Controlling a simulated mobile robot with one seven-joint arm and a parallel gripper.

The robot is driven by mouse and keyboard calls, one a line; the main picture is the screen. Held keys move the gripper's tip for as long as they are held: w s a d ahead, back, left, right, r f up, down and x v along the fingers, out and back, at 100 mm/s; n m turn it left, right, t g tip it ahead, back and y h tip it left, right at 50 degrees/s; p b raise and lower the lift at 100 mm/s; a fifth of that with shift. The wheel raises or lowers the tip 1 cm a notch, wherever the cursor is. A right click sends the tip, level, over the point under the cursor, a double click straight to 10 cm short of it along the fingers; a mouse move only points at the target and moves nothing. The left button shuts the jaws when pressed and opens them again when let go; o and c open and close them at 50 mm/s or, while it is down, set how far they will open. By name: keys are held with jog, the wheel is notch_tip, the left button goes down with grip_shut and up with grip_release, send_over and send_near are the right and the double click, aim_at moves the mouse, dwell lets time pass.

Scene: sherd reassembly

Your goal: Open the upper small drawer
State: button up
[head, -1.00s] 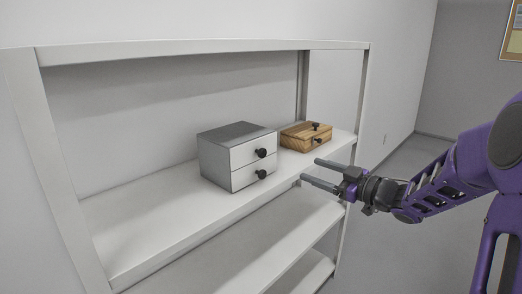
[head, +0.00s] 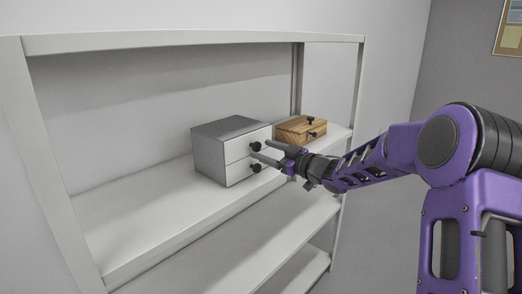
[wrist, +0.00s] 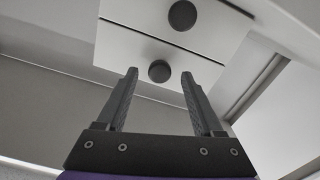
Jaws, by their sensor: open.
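A small grey cabinet (head: 208,157) with two white drawers stands on the shelf. The upper drawer (head: 236,152) is closed flush and has a round black knob (head: 256,146). The lower drawer (head: 237,173) is closed too, with its own black knob (head: 255,168). My gripper (head: 260,150) is open in front of the cabinet, its fingers close to the upper knob. In the wrist view both knobs show; the nearer-centre knob (wrist: 159,71) appears between the open fingertips (wrist: 160,74). Whether a finger touches it I cannot tell.
A wooden box (head: 301,129) with dark knobs stands just right of the cabinet, behind my gripper. The white shelf (head: 130,210) is bare to the left. Another shelf board (head: 260,245) lies below, and a rack post (head: 355,90) stands on the right.

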jog(key=shift+x, duration=1.05)
grip_shut()
dwell(0.7)
